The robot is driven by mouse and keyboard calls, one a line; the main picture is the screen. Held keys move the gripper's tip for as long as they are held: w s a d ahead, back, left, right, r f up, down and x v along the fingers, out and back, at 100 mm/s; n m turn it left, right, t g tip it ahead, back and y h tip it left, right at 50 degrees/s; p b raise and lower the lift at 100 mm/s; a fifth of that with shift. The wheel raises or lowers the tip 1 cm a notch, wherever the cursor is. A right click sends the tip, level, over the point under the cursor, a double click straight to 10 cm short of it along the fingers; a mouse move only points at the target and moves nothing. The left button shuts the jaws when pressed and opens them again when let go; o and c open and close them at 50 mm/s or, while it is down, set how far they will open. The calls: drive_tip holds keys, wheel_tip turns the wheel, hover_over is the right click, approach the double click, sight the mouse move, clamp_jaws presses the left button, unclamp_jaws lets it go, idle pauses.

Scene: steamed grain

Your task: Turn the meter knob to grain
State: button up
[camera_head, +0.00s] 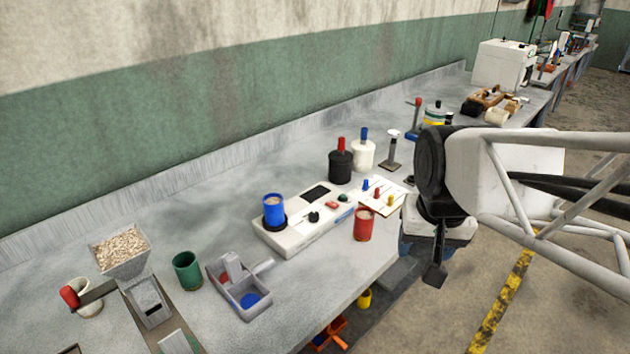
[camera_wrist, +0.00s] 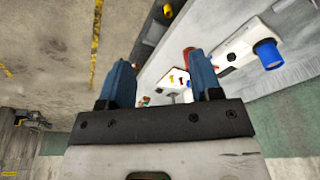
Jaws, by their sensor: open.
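The white meter (camera_head: 305,219) lies on the grey bench in the head view, with a dark screen and a black knob (camera_head: 313,217) on its top. A blue cup (camera_head: 273,209) stands in the round black seat at its left end. The knob's pointing direction is too small to tell. In the wrist view the meter (camera_wrist: 236,44) shows at upper right, with the blue cup (camera_wrist: 268,54) on it. My gripper (camera_wrist: 160,82) is open and empty, its two blue fingers apart. In the head view my gripper (camera_head: 434,276) hangs off the bench's front edge, right of the meter.
A red cup (camera_head: 364,225) stands just in front of the meter. A black bottle (camera_head: 340,160) and a white bottle (camera_head: 363,154) stand behind it. A white card with coloured pegs (camera_head: 378,194) lies to the right. A green cup (camera_head: 187,271) and grey tray (camera_head: 240,302) are left.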

drive_tip(key=w+a+m, duration=0.2)
drive_tip(key=w+a, duration=0.1)
drive_tip(key=w, duration=0.6)
drive_tip(key=m+g, duration=0.2)
drive_tip(key=m, duration=0.3)
hover_over(314, 214)
drive_tip(key=f, duration=1.2)
drive_tip(key=shift+s+d+f, duration=0.25)
drive_tip(key=shift+s+f, duration=0.05)
drive_tip(key=shift+f, duration=0.05)
drive_tip(key=shift+w+a+f+m, duration=0.3)
drive_tip(key=shift+w+f, duration=0.05)
drive_tip(key=shift+f, duration=0.05)
drive_tip(key=shift+f, duration=3.9)
drive_tip(key=shift+c, duration=0.4)
